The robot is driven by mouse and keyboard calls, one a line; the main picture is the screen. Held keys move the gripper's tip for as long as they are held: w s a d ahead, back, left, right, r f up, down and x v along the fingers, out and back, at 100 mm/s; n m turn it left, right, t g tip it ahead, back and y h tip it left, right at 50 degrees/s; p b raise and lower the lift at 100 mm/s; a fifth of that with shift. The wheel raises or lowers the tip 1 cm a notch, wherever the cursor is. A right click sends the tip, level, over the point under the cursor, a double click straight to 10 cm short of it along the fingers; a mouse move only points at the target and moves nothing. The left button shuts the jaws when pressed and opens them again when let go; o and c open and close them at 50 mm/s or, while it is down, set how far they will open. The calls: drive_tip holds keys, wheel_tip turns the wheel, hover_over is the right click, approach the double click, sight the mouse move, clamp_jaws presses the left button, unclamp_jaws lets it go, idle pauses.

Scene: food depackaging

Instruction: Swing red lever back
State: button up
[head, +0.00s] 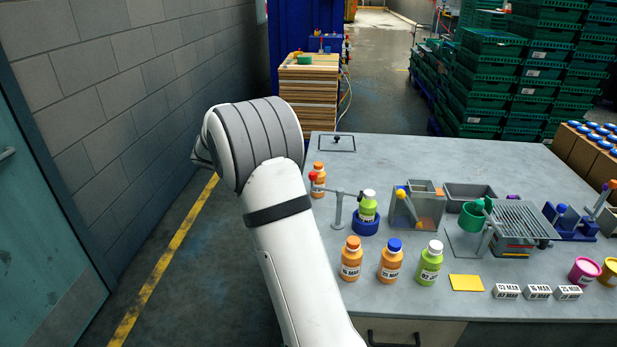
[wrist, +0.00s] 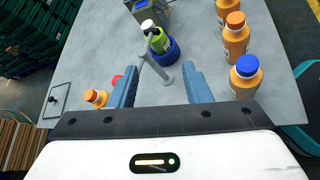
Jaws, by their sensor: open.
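The red lever (head: 312,177) is a thin grey arm with a red knob, pivoting on a grey post (head: 338,212). Its knob points left, in front of an orange bottle (head: 318,190). The other end reaches over a green white-capped bottle (head: 368,204) standing in a blue ring holder (head: 366,226). In the wrist view the red knob (wrist: 117,79) shows just left of my left finger, partly hidden. My gripper (wrist: 159,72) is open and empty, its blue fingers either side of the post's base as seen from the wrist. The head view does not show my fingers.
Two orange bottles (head: 350,260) and a green one (head: 430,263) stand along the front. A grey bin with a yellow-knobbed lever (head: 404,194) stands right of the holder. A flat plate with a black knob (head: 331,143) lies at the back left, with bare tabletop nearby.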

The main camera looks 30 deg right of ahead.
sight(313, 177)
drive_tip(key=w+d+f+n+g+h, duration=0.25)
drive_tip(key=w+d+f+h, duration=0.2)
drive_tip(key=w+f, duration=0.35)
drive_tip(key=shift+t+h, duration=0.35)
drive_tip(key=x, duration=0.2)
drive_tip(key=p+x, duration=0.1)
drive_tip(key=x, duration=0.1)
drive_tip(key=r+x, duration=0.1)
drive_tip(key=x, duration=0.1)
drive_tip(key=shift+w+d, duration=0.15)
drive_tip(key=shift+d, duration=0.25)
clamp_jaws()
